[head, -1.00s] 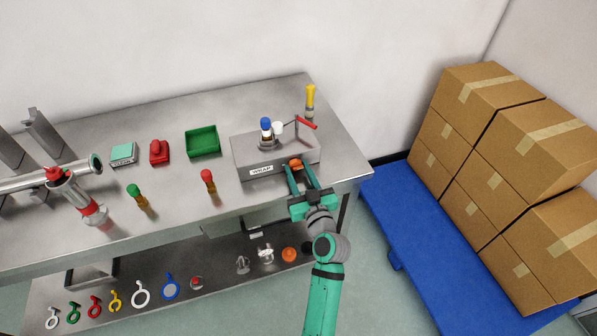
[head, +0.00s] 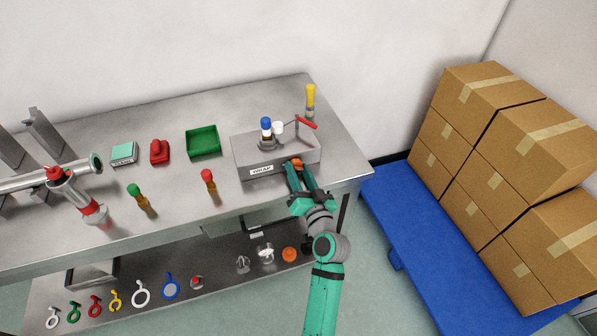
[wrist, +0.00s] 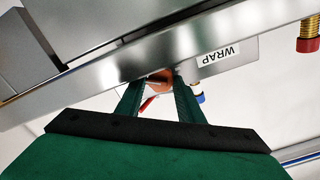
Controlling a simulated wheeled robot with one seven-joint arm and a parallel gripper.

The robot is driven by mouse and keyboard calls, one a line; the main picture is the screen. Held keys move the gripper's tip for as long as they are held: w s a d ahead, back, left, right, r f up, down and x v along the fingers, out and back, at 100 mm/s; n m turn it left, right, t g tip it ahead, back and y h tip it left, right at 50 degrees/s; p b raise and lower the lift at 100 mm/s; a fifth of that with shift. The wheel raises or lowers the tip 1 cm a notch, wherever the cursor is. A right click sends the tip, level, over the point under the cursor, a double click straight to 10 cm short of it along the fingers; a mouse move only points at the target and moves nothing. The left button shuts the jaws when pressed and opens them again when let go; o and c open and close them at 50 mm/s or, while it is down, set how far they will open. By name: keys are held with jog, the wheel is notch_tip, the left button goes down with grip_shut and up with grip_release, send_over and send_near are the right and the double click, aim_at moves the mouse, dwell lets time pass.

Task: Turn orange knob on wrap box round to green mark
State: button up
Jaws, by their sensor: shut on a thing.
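The grey wrap box (head: 275,152) stands on the right part of the steel bench, with its white WRAP label (head: 262,170) on the front face. The orange knob (head: 297,162) is on the front face, right of the label. It also shows in the wrist view (wrist: 159,82) between the fingers. My gripper (head: 294,168) reaches in from the front and is shut on the knob, one finger on each side. The fingers also show in the wrist view (wrist: 156,92). The fingers hide part of the knob. I cannot make out a green mark.
A red-capped bottle (head: 208,181) and a green tray (head: 203,141) stand to the left.

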jog(key=shift+a+r, duration=0.1)
jog(key=shift+a, duration=0.25)
jog(key=o, duration=0.9)
jog(key=shift+o, duration=0.5)
jog(key=shift+d, duration=0.1)
jog(key=shift+d, duration=0.1)
